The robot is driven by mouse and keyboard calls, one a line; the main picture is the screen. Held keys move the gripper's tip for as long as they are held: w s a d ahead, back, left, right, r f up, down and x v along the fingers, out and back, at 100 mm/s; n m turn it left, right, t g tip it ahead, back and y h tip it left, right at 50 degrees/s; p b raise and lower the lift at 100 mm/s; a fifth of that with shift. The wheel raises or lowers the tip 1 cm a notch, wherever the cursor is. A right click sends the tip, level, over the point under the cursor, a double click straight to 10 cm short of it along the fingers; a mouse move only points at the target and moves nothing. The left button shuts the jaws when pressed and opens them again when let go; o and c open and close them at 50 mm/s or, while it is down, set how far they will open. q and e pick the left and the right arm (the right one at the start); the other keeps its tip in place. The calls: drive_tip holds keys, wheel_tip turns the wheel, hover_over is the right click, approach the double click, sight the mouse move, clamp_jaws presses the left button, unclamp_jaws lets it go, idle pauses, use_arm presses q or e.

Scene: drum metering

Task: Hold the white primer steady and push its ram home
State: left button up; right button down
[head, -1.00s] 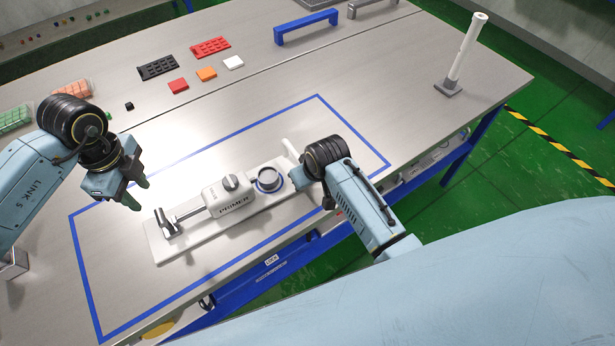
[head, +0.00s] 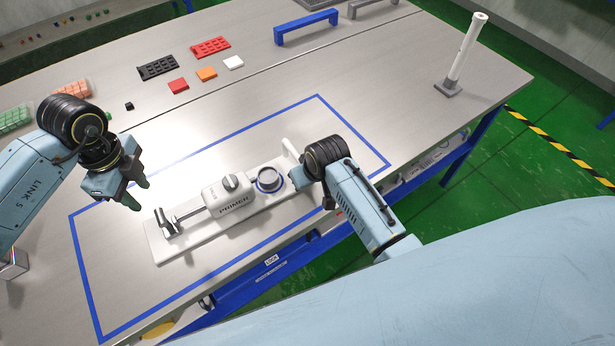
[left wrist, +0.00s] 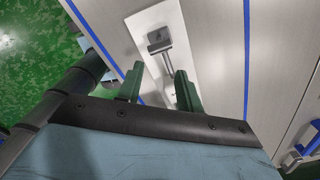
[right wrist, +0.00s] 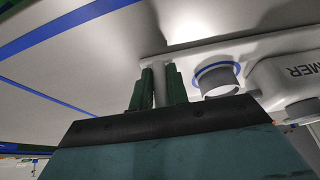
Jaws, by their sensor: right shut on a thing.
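The white primer (head: 228,198) lies on its long white base plate (head: 166,251) inside the blue outline. Its metal ram (head: 190,213) sticks out to the left and ends in a cross handle (head: 168,226), which also shows in the left wrist view (left wrist: 159,40). My left gripper (head: 138,195) is open and empty, above and left of the ram handle, apart from it. My right gripper (right wrist: 161,88) is shut on a white upright grip (right wrist: 160,82) at the plate's right end. In the head view my right arm partly hides this grip (head: 289,149).
A ringed round cup (head: 268,178) sits between the primer body and the right grip. Black and red trays (head: 210,47) and coloured blocks (head: 206,74) lie at the back. A white post (head: 466,50) stands at the far right. The table around the plate is clear.

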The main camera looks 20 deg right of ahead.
use_arm(q)
drive_tip(key=o, duration=0.6)
drive_tip(key=shift+c, duration=0.2)
drive_tip(key=n+h, duration=0.5)
drive_tip(key=n, duration=0.2)
approach(158, 216)
drive_tip(key=shift+t, duration=0.4)
drive_tip(key=x, duration=1)
drive_tip(key=shift+s+d+f, duration=0.1)
drive_tip(key=shift+s+f, duration=0.25)
drive_tip(key=shift+f, duration=0.05)
